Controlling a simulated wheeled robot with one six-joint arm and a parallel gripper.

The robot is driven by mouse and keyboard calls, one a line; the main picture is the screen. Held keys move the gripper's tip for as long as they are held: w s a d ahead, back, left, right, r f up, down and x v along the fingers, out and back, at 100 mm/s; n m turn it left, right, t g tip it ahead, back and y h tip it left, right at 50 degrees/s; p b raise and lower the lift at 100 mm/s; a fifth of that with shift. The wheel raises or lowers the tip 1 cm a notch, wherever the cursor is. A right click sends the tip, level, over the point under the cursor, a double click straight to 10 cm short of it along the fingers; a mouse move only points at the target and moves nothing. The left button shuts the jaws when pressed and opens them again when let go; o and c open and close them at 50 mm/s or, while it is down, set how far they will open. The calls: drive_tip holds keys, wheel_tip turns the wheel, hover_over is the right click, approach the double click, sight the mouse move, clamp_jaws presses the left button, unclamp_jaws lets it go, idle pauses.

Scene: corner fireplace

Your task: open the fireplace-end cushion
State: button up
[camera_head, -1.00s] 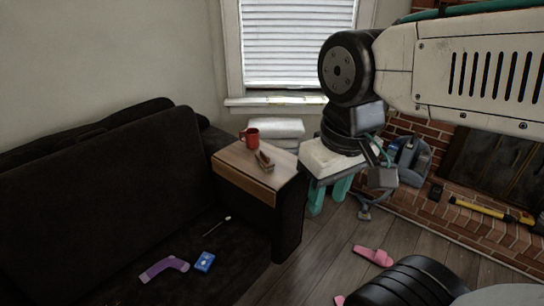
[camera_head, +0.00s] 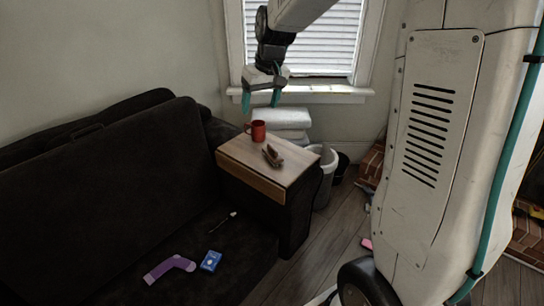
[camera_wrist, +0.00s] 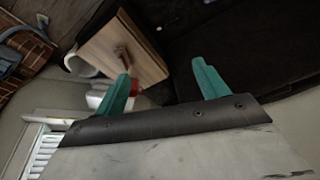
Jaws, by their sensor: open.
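The dark sofa (camera_head: 120,190) fills the left of the head view. Its seat (camera_head: 235,255) is at its front, and the seams between cushions are too dark to make out. A purple sock (camera_head: 168,268), a blue pack (camera_head: 211,261) and a thin dark stick with a pale tip (camera_head: 222,222) lie on the seat. My gripper (camera_head: 262,99) is open and empty, high in front of the window and above the wooden armrest board (camera_head: 245,172). In the wrist view, my gripper's teal fingers (camera_wrist: 161,72) are spread, with the board (camera_wrist: 145,70) beyond them.
A red mug (camera_head: 257,131) and a small brown object (camera_head: 272,155) stand on the board. Behind it are white folded items (camera_head: 285,118) and a pale bin (camera_head: 327,175). Wood floor shows right of the sofa.

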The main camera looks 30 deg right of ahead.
drive_tip(key=w+d+f, duration=0.7)
drive_tip(key=w+f, duration=0.4)
drive_tip(key=w, duration=0.1)
drive_tip(key=t+h, duration=0.1)
drive_tip(key=t, duration=0.1)
hover_over(272, 152)
drive_tip(key=s+d, duration=0.1)
drive_tip(key=d, duration=0.1)
drive_tip(key=shift+m, duration=0.4)
drive_tip(key=f, duration=2.2)
drive_tip(key=shift+s+a, duration=0.1)
drive_tip(key=shift+a, duration=0.1)
drive_tip(key=x, duration=0.8)
drive_tip(key=shift+a+f, duration=0.1)
drive_tip(key=shift+a, duration=0.2)
drive_tip(key=c, duration=1.2)
